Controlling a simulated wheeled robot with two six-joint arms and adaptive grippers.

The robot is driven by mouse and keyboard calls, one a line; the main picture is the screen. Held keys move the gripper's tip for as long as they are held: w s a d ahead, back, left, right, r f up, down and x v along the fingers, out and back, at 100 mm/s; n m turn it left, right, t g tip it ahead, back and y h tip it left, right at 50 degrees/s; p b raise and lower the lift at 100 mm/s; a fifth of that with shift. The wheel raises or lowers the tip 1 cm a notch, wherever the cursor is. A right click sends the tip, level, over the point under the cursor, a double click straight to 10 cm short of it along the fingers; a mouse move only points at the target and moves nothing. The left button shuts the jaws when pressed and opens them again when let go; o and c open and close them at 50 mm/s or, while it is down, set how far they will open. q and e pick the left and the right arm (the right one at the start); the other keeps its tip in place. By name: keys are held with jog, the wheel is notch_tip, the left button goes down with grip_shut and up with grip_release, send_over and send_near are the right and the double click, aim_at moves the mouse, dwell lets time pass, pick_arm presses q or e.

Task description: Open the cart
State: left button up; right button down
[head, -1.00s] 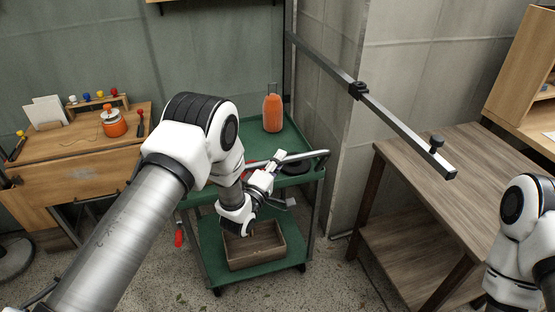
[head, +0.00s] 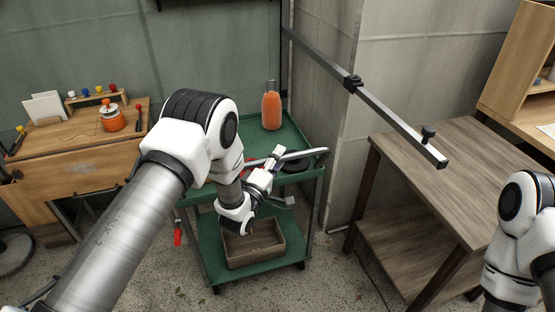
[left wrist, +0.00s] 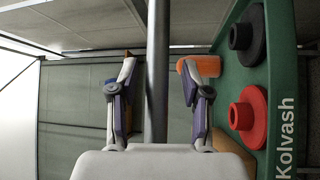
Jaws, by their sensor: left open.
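The cart is a green two-tier trolley (head: 304,176) against the back wall, with a grey bar handle (head: 318,160) along its front top. My left gripper (head: 281,173) is open at the front of the cart, close to the handle. In the left wrist view, a dark grey bar (left wrist: 157,30) runs between the two spread fingers of the left gripper (left wrist: 157,70). I cannot tell whether it lies between the fingertips or beyond them. The cart's green edge, lettered "Kolvash" (left wrist: 285,135), stands at the right there. My right gripper is out of view.
The cart carries an orange bottle (head: 271,110) on top and an open wooden crate (head: 255,262) on its lower shelf. A red disc (left wrist: 247,115) and black disc (left wrist: 247,35) lie on it. A wooden table (head: 440,190) stands right, a desk (head: 75,145) left.

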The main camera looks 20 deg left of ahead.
pick_arm(q)
jog(key=shift+s, duration=0.1)
jog(key=v, duration=1.1)
jog(key=shift+s, duration=0.4)
jog(key=s+a+f+m+g+y+p, duration=0.2)
jog(key=s+f+m+g+p, duration=0.1)
jog(key=s+f+g, duration=0.7)
jog(key=s+a+f+m+g+y, duration=0.1)
jog(key=s+f+m+g, duration=0.3)
jog(key=s, duration=0.7)
jog(key=s+f+m+g+y, duration=0.1)
jog(key=s+f+m+g, duration=0.4)
jog(key=s, duration=0.6)
jog(key=shift+a+m, duration=0.4)
jog(key=shift+m, duration=0.4)
